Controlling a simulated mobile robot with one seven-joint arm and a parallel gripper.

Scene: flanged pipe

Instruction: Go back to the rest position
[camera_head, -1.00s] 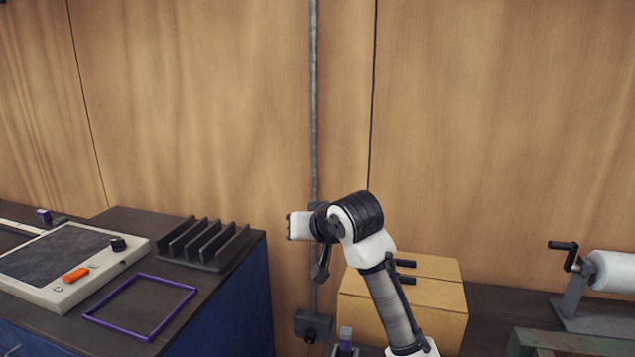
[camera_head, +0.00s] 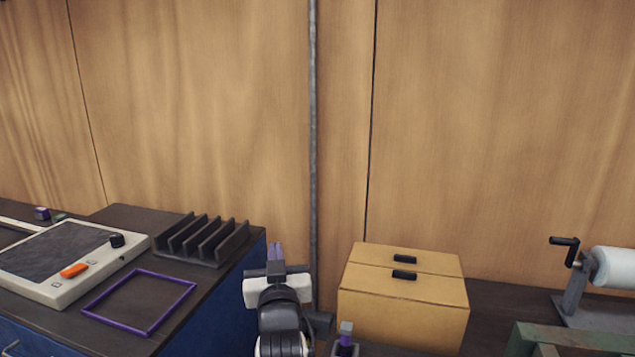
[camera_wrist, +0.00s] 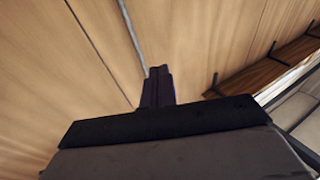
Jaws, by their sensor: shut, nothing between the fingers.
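My gripper (camera_head: 275,252) is low in the middle of the head view, its purple fingers together and pointing away toward the wood wall. Nothing is held between them. In the wrist view the closed fingers (camera_wrist: 157,86) show dark against the wood panels and the grey pipe. My gripper is in front of the gap between the left bench and the yellow box, touching nothing that I can make out.
A purple frame (camera_head: 140,329), a black slotted rack (camera_head: 203,241) and a cream panel device (camera_head: 48,292) lie on the left bench. A yellow box (camera_head: 402,318) stands right of my gripper. A crank roller (camera_head: 606,270) is at far right. A vertical pipe (camera_head: 313,120) runs up the wall.

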